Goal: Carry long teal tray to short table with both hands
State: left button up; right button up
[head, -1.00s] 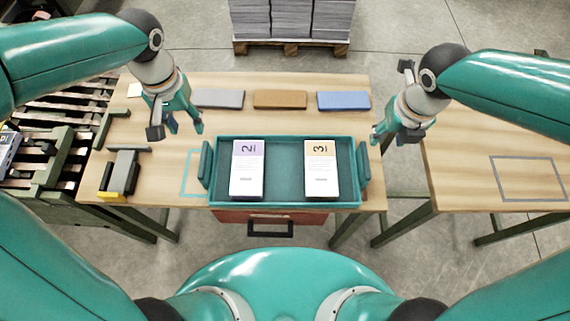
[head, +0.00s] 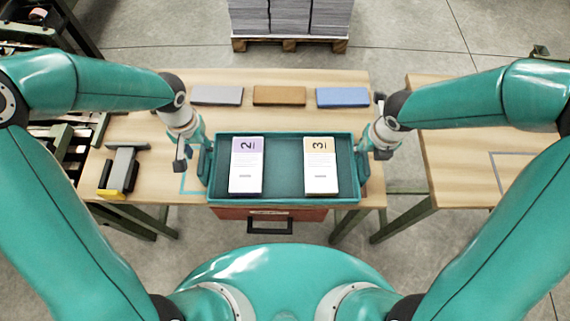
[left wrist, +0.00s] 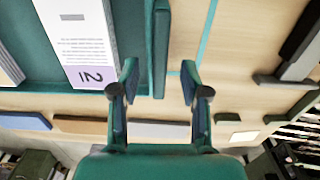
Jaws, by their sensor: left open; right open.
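The long teal tray (head: 282,190) lies on the near edge of the wooden table. It holds a purple-topped stack marked 2 (head: 246,170) at left and a yellow-topped stack marked 3 (head: 320,170) at right. My left gripper (head: 193,158) is open at the tray's left end. In the left wrist view its fingers (left wrist: 160,82) are spread, with the tray's end handle (left wrist: 160,50) just ahead between them. My right gripper (head: 372,153) is open at the tray's right end, by the right handle; its fingertips are partly hidden. A second wooden table (head: 460,150) stands at right.
Grey (head: 217,96), brown (head: 279,96) and blue (head: 343,98) blocks lie along the table's back. A grey-and-yellow tool (head: 120,172) lies at left. A gap separates the tables. A grey outline (head: 497,172) marks the right table, which is otherwise bare where visible.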

aim_at(202, 155)
pick_arm(q)
jog(key=shift+f, duration=1.9)
pick_arm(e)
jog(key=shift+w+f, duration=0.15)
jog(key=shift+f, duration=0.8)
jog(key=shift+w+f, duration=0.1)
jog(key=shift+f, duration=0.8)
pick_arm(q)
grip_shut()
pick_arm(e)
grip_shut()
pick_arm(q)
jog(key=shift+r, duration=0.1)
pick_arm(e)
jog(key=shift+r, duration=0.1)
